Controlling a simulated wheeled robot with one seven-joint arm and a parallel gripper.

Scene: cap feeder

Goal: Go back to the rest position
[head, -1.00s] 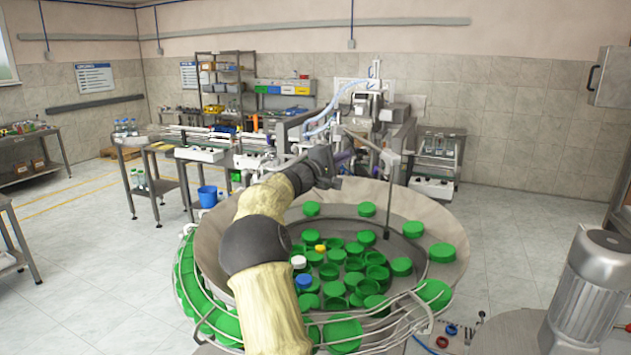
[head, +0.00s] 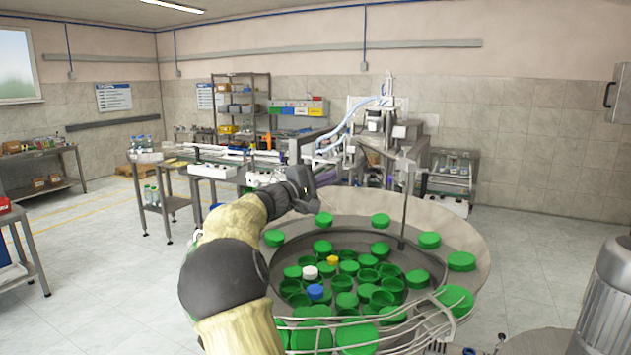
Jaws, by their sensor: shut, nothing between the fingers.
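My arm reaches forward from the bottom of the head view, over the left side of the feeder bowl. My gripper (head: 312,203) is at the arm's far end, above the bowl's far left rim. It is small and dark here, shut and empty. The round cap feeder bowl (head: 470,222) stands below and to the right of the arm. It holds many green caps (head: 346,300), a white cap (head: 310,272), a yellow cap (head: 333,260) and a blue cap (head: 315,291). My arm hides part of the bowl's left side.
A vertical rod (head: 405,200) stands at the bowl's far side. A grey motor (head: 606,300) is at the right edge. Wire rails (head: 430,325) curve along the bowl's near rim. Filling machinery (head: 375,125) and a conveyor table stand behind. The floor at left is open.

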